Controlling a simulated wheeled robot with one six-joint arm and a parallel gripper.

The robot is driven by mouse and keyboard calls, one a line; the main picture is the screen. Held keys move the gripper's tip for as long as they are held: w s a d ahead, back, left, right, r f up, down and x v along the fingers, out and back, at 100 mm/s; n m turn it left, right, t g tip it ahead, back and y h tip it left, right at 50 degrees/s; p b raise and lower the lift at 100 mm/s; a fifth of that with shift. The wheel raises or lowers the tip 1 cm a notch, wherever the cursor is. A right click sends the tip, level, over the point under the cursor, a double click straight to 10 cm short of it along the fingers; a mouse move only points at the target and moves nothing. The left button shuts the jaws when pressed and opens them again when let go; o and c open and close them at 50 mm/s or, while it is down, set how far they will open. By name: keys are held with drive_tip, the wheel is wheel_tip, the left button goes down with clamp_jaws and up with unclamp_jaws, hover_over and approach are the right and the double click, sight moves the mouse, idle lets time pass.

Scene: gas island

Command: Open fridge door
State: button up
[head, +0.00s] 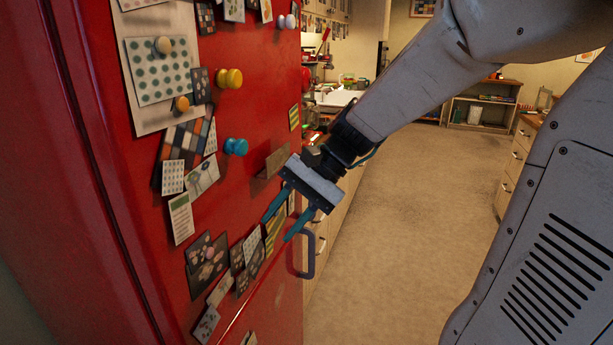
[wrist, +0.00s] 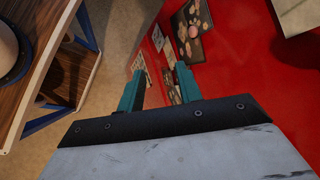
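The red fridge door (head: 255,150) fills the left of the head view and carries many papers and magnets. Its dark handle (head: 309,255) is on the door's right edge, low down. My gripper (head: 278,227) is open in front of the door, with its two teal fingers apart and pointing down toward the papers. Its fingertips are to the left of the handle. In the wrist view the fingers of my gripper (wrist: 158,88) are apart with nothing seen held between them, and the red door (wrist: 245,85) is on the right. I cannot tell whether a finger touches the door.
A counter with drawers (head: 321,235) runs behind the fridge. Another drawer unit (head: 513,165) stands at the right, and a low shelf (head: 480,108) at the back. The carpeted floor (head: 410,200) between them is clear. A wooden table (wrist: 55,70) shows in the wrist view.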

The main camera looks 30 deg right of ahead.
drive_tip(key=w+d+f+m+t+y, duration=0.2)
drive_tip(key=w+d+m+t, duration=0.3)
drive_tip(key=w, duration=0.3)
drive_tip(key=w+d+f+m+t+y, duration=0.2)
drive_tip(key=w+d+m, duration=0.3)
drive_tip(key=w+d, duration=0.15)
drive_tip(key=w+d+f+m+t+h, duration=0.2)
drive_tip(key=w+d+m+t, duration=0.15)
drive_tip(key=d, duration=0.25)
drive_tip(key=w+d+f+m+t+h, duration=0.1)
drive_tip(key=w+d+f+m+t, duration=0.1)
drive_tip(key=d+m, duration=0.3)
drive_tip(key=w+d+f+m+t+h, duration=0.2)
drive_tip(key=w+d+f+t, duration=0.1)
drive_tip(key=d, duration=0.3)
drive_tip(key=x, duration=0.7)
drive_tip(key=shift+w+r, duration=0.25)
clamp_jaws()
